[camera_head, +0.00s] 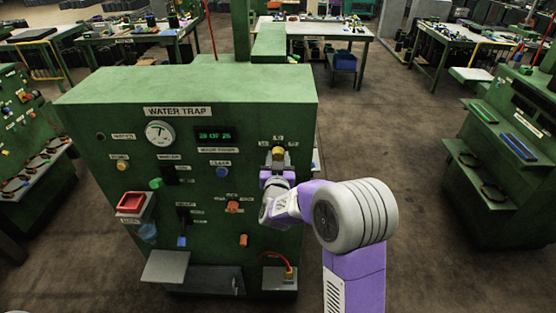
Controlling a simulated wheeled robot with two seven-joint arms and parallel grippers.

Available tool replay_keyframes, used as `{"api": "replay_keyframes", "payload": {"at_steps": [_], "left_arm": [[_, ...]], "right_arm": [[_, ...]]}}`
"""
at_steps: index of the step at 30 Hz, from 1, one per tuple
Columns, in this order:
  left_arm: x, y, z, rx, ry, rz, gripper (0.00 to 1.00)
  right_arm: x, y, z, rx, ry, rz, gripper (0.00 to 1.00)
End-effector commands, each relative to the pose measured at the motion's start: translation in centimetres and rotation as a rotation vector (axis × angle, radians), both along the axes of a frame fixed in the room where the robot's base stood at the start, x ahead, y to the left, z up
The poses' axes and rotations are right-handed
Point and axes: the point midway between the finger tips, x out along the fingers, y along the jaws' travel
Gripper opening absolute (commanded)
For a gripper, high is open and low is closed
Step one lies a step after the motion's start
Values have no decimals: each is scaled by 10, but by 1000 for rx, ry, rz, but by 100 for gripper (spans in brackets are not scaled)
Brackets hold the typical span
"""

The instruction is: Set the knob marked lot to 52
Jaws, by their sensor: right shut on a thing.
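A yellow knob (279,151) sits at the upper right of the front of a green cabinet (200,97) labelled WATER TRAP. Small white labels (279,138) stand above it and to both sides. Their print is too small to read surely, and so is the knob's setting. My right gripper (278,162) reaches in from the right and is shut on the yellow knob, hiding its lower part. My left gripper is not in view.
A grey shelf (166,267) juts out low at the left. Floor is open to the right.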

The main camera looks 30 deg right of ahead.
Motion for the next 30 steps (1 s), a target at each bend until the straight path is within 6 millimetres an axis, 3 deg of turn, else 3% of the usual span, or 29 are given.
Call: {"api": "replay_keyframes", "payload": {"at_steps": [8, 21, 30], "left_arm": [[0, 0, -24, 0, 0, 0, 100], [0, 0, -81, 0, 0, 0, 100], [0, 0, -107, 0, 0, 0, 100]], "right_arm": [[0, 0, -4, 106, -67, -1, 13], [0, 0, -5, 430, -266, 0, 13], [0, -1, -3, 615, -378, 0, 13]]}}
